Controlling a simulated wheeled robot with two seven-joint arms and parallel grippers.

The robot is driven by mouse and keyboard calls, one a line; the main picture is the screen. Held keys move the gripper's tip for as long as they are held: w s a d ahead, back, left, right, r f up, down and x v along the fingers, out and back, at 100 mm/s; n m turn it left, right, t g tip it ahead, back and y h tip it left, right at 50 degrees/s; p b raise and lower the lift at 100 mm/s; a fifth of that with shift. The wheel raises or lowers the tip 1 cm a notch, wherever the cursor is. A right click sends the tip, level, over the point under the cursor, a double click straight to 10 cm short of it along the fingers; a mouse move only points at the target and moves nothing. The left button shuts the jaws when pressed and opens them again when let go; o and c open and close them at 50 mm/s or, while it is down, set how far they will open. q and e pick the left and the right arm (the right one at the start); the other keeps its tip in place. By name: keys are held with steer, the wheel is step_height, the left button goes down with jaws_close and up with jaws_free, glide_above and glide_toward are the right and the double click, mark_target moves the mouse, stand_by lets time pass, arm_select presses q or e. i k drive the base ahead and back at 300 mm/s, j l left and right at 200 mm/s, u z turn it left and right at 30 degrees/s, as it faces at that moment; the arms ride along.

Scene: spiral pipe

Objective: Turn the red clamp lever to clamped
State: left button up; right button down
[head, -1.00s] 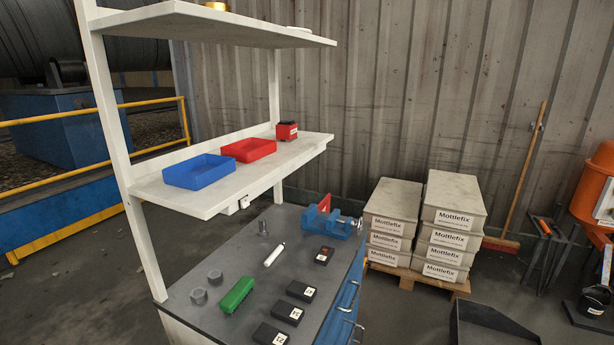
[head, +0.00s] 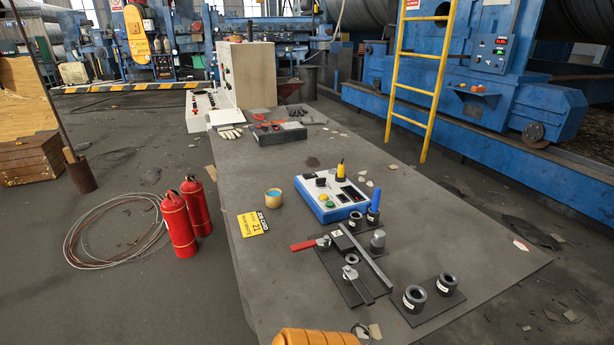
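The red clamp lever (head: 303,246) sits on a dark fixture plate (head: 335,277) on the grey table. Its red handle points left from a round metal pivot (head: 323,242). A dark bar (head: 364,255) runs diagonally across the fixture beside the pivot. A second lever with a dark handle (head: 361,288) is at the near side of the fixture and points down to the right. Neither of my grippers is in view, and nothing touches the red lever.
A blue-white control box (head: 331,193) stands behind the fixture. Dark ring parts (head: 415,297) stand to its right. An orange object (head: 315,337) is cut off at the bottom. Red extinguishers (head: 178,225) stand on the floor.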

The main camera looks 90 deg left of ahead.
mark_target(324, 244)
steer(key=u, duration=0.4)
steer(key=j+u, duration=0.15)
steer(key=u, duration=0.7)
steer(key=j+u, duration=0.1)
steer(key=u, duration=0.35)
steer(key=i+u, duration=0.1)
steer(key=u, duration=0.75)
